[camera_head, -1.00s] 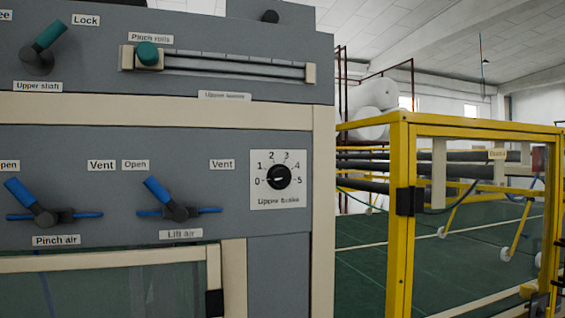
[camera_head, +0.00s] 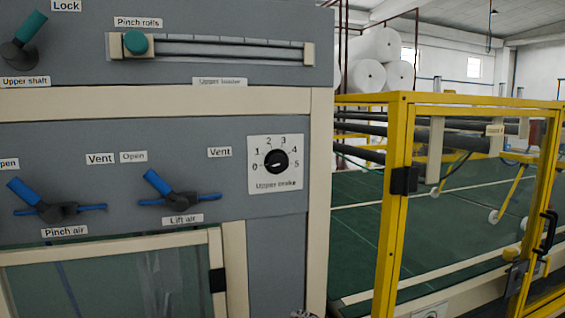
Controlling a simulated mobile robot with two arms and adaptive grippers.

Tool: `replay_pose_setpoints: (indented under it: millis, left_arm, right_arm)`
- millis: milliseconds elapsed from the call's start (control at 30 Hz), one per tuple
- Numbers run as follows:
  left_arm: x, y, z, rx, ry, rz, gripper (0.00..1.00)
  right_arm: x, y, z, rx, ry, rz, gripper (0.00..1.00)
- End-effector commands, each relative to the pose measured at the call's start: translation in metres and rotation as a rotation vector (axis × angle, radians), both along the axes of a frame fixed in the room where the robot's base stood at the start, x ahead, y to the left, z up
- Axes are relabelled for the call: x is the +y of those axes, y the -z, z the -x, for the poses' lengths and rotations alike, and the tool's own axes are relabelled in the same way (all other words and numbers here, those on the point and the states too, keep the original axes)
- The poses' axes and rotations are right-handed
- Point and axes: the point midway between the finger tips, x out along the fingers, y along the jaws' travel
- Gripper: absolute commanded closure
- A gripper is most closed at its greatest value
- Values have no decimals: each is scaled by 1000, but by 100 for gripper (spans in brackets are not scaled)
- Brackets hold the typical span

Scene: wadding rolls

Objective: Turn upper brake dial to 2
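The upper brake dial (camera_head: 276,161) is a round black knob on a white square plate (camera_head: 290,205) marked 0 to 5, labelled "Upper brake". It sits on the grey cabinet front, right of the lift air valve. The 0 is at its left, the 2 at its upper left and the 5 at its right. A small pale mark shows on the knob, but it is too small to tell which number it points at. Nothing touches the dial. Neither of my grippers can be made out. A small grey metallic piece at the bottom edge, below the dial, is too cut off to identify.
Blue-handled pinch air (camera_head: 30,195) and lift air (camera_head: 165,190) valves lie left of the dial. A green pinch rolls slider (camera_head: 136,42) is above. A yellow-framed guard (camera_head: 395,200) stands to the right. The space before the dial looks clear.

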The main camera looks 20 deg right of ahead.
Motion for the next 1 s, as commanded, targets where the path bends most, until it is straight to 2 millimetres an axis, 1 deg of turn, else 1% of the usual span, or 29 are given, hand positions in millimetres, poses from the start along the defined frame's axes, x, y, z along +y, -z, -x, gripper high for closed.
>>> replay_pose_setpoints:
  millis: [33,67,100,167,200,267,300,367,400,500,600,700,767,867,1000]
  left_arm:
    - [0,0,0,0,0,0,100]
    - [0,0,0,0,0,0,100]
    - [0,0,0,0,0,0,100]
    - [0,0,0,0,0,0,100]
    - [0,0,0,0,0,0,100]
    - [0,0,0,-1,0,0,100]
    - [0,0,-1,-1,0,0,100]
    - [0,0,-1,-1,0,0,100]
    - [0,0,-1,-1,0,0,100]
    - [0,0,-2,-2,0,0,100]
    - [0,0,-2,-3,0,1,100]
    - [0,0,-2,-3,-1,1,100]
    - [0,-2,-2,-3,-1,1,100]
    - [0,-7,-2,-3,-1,1,100]
    - [0,-19,-2,-4,-1,1,100]
  right_arm:
    - [-1,-31,-13,-60,-23,48,54]
    - [-2,-47,-19,-91,-38,77,54]
    - [-2,-70,-26,-132,-56,117,54]
    - [-3,-103,-35,-194,-79,176,54]
    - [-4,-125,-39,-233,-91,217,54]
    - [-5,-160,-45,-293,-109,280,54]
    - [-6,-183,-47,-331,-117,322,54]
    - [-8,-216,-49,-386,-126,383,54]
    - [-10,-236,-49,-418,-130,422,54]
    - [-13,-280,-46,-487,-134,506,54]
    - [-15,-309,-42,-531,-133,563,54]
    - [-16,-325,-40,-554,-133,595,54]
    - [-16,-330,-41,-561,-133,603,54]
    - [-16,-332,-49,-559,-133,606,54]
    - [-16,-333,-71,-556,-133,605,54]
